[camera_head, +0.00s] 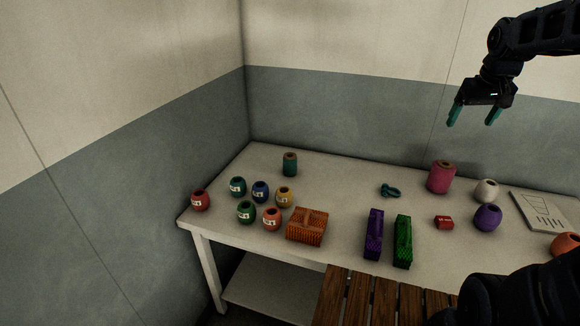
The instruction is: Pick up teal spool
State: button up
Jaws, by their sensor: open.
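A teal spool (290,164) stands upright near the back left of the white table (333,166), close to the wall corner. It is a short cylinder with a brownish top, and nothing hides it. My gripper (472,120) is at the upper right, high above the back of the table. Its two teal fingers point down and are apart, with nothing between them. The spool is well to the left of and below my gripper.
Several labelled round pots (238,187) and an orange woven block (306,226) stand in front of the spool. A purple block (373,234), a green block (403,241) and a pink spool (441,177) are further right. A wooden slatted surface (385,300) is in the foreground.

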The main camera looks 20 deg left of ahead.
jog(key=w+a+n+g, duration=0.1)
jog(key=w+a+n, duration=0.3)
jog(key=w+a, duration=1.05)
jog(key=n+g, duration=0.3)
jog(key=n, duration=0.7)
send_over(291, 155)
jog(key=f, duration=3.3)
jog(key=shift+w+d+f, duration=0.1)
jog(key=shift+d+f, duration=0.1)
jog(key=shift+d, duration=0.05)
jog(key=shift+a+f, duration=0.3)
jog(key=shift+f, duration=0.25)
notch_tip(291, 155, down, 5)
jog(key=shift+r, duration=0.1)
jog(key=shift+s+f, duration=0.2)
jog(key=shift+f, duration=1.2)
jog(key=shift+s+f, duration=0.15)
jog(key=shift+f, duration=1.2)
jog(key=shift+a, duration=0.1)
jog(key=c, duration=1.2)
jog(key=shift+r, duration=0.15)
